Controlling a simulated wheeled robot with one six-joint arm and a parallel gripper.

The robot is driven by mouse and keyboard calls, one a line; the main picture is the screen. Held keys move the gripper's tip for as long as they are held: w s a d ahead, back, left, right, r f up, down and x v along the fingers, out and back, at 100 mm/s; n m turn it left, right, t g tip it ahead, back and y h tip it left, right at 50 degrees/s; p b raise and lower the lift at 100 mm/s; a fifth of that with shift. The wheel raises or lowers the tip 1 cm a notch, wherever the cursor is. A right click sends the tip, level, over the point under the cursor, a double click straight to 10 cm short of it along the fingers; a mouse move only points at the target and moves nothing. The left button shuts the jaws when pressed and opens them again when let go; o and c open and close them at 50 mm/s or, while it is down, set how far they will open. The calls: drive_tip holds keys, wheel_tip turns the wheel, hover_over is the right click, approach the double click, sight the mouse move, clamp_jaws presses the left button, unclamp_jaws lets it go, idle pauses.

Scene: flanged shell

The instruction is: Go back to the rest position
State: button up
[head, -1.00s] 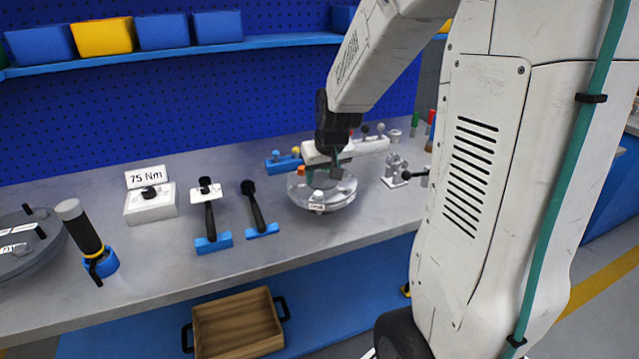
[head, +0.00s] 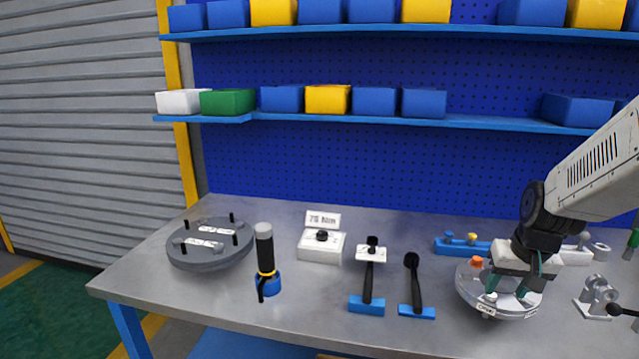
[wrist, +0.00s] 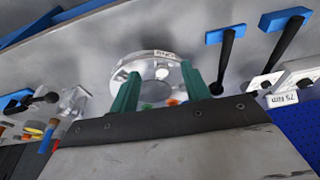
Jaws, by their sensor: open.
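My gripper (head: 516,283) is over the round, clear and silver flanged shell (head: 501,305) at the right of the workbench in the head view. In the wrist view my gripper (wrist: 160,92) has its two green fingers spread wide, and the shell (wrist: 150,62) with its small white label lies between and beyond them. Nothing is held between the fingers. Whether the fingers touch the shell cannot be told.
A blue block (head: 460,246) and a metal fixture (head: 597,292) stand near the shell. Shelves with bins (head: 375,102) are behind.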

drive_tip(key=s+a+r+n, duration=0.1)
drive_tip(key=s+a+r, duration=0.2)
drive_tip(key=s+a, duration=0.2)
drive_tip(key=s+a+r+n+g, duration=0.1)
drive_tip(key=s+a+r, duration=0.3)
drive_tip(key=s, duration=0.5)
drive_tip(key=s+a+r+n, duration=0.1)
drive_tip(key=s+a+r, duration=0.2)
drive_tip(key=s+a, duration=0.2)
drive_tip(key=shift+s+a+r+n+y, duration=0.2)
drive_tip(key=shift+s+a+n+y, duration=0.1)
drive_tip(key=shift+s, duration=0.9)
